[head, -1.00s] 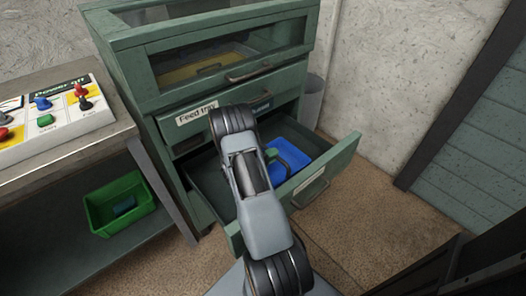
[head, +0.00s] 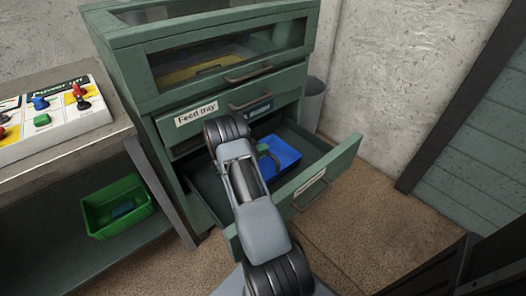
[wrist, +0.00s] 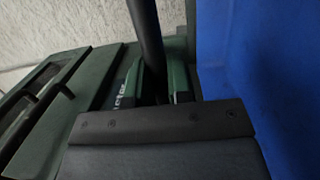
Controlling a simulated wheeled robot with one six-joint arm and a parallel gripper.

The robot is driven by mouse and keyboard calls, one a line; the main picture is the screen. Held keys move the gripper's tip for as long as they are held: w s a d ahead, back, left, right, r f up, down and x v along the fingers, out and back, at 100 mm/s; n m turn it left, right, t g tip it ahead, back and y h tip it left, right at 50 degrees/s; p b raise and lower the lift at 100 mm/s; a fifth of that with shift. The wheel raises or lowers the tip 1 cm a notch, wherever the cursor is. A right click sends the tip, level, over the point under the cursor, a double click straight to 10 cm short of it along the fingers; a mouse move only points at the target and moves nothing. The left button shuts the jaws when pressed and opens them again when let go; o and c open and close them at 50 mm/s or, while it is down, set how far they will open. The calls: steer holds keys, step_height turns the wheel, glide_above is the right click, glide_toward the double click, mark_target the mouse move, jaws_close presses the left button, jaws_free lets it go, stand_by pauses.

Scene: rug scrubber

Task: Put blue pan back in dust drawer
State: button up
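The blue pan (head: 282,154) is inside the open dust drawer, toward its right side in the head view. The dust drawer (head: 330,165) is the pulled-out lower drawer of the green cabinet. My gripper's green fingers (wrist: 167,82) are closed around a dark bar, which looks like the pan's handle. The blue pan fills the right side of the wrist view (wrist: 270,70). In the head view my arm hides part of the drawer and most of my gripper (head: 263,150). I cannot tell whether the pan touches the drawer floor.
The feed tray drawer (head: 225,108) above is nearly shut. A bench with a control panel (head: 60,112) and a green bin (head: 117,207) stands at left. A grey bin (head: 312,100) is behind the cabinet. Bare floor (head: 370,225) lies at right.

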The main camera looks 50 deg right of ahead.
steer(key=o, duration=0.5)
steer(key=shift+c, duration=0.2)
steer(key=shift+f, duration=0.2)
steer(key=p+v, duration=0.2)
steer(key=v, duration=1.1)
steer(key=s+a+r+n+t+y, duration=0.1)
steer(key=s+a+r+t+y, duration=0.2)
steer(key=s+a+r+y, duration=0.5)
steer(key=s+a+r+n+t+y, duration=0.2)
steer(key=s+a+r+t+y, duration=0.2)
steer(key=a, duration=1)
steer(key=shift+s+a+r+t+y, duration=0.25)
steer(key=shift+s+r+y, duration=1.6)
steer(key=shift+r+y, duration=1.2)
steer(key=shift+d+r+h, duration=0.1)
steer(key=shift+r+h, duration=0.25)
steer(key=shift+r, duration=0.1)
